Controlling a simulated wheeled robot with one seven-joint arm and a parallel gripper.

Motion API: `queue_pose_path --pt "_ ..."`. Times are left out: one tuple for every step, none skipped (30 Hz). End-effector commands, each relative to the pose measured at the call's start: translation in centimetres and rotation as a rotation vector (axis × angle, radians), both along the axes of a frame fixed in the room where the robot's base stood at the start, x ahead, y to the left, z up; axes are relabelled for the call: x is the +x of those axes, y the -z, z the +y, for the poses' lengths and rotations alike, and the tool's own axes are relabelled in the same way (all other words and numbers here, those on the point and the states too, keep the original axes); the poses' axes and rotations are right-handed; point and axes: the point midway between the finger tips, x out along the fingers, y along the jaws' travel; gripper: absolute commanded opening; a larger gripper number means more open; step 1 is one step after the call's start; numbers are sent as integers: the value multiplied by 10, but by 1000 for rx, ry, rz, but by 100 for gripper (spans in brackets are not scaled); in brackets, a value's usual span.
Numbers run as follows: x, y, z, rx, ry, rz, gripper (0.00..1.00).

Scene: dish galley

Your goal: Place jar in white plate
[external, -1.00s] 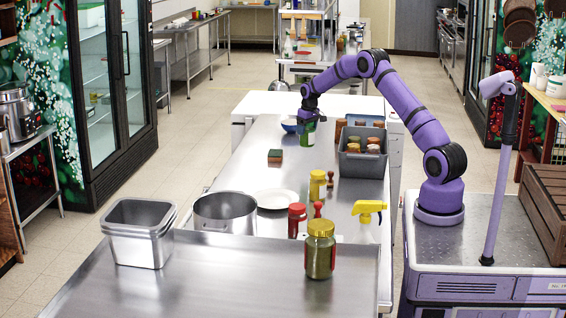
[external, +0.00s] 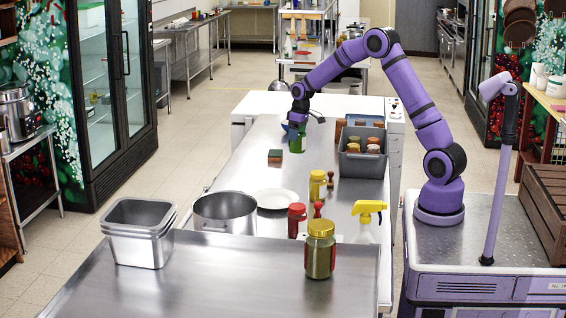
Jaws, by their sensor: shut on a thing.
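My gripper (external: 298,124) is at the far part of the steel counter, pointing down. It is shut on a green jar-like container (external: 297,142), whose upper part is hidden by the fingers. I cannot tell whether its base touches the counter. The white plate (external: 276,199) lies flat and empty on the counter, nearer the camera and to the left of my gripper, behind the steel pot. A large glass jar with a yellow lid (external: 320,250) stands upright on the near counter.
A steel pot (external: 225,213) stands left of the plate. A red-lidded container (external: 297,220), a yellow bottle (external: 317,184) and a spray bottle (external: 368,212) stand to its right. A grey bin (external: 362,165) holds several jars. A sponge (external: 275,156) lies between my gripper and the plate.

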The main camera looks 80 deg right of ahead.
Motion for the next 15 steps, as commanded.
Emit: queue_pose_path --pt "-5 -2 25 -1 -41 0 36" --pt "-8 -1 38 -1 -64 0 36" --pt "-13 -2 56 -2 -95 -1 36" --pt "-17 -1 69 -1 -118 1 36" --pt "-21 -1 81 -3 -140 -1 36" --pt "-27 0 96 -3 -168 0 36" --pt "-31 0 105 -4 -186 -1 36" --pt "-35 1 114 -5 -202 0 36" --pt "-40 1 125 -5 -222 1 36" --pt "-44 1 132 -7 -237 0 36" --pt "-47 2 139 -7 -250 1 36" --pt "-52 2 147 -8 -267 1 36" --pt "-55 3 154 -8 -279 2 36" --pt "-58 3 159 -9 -289 2 36" --pt "-62 3 166 -10 -304 1 36"
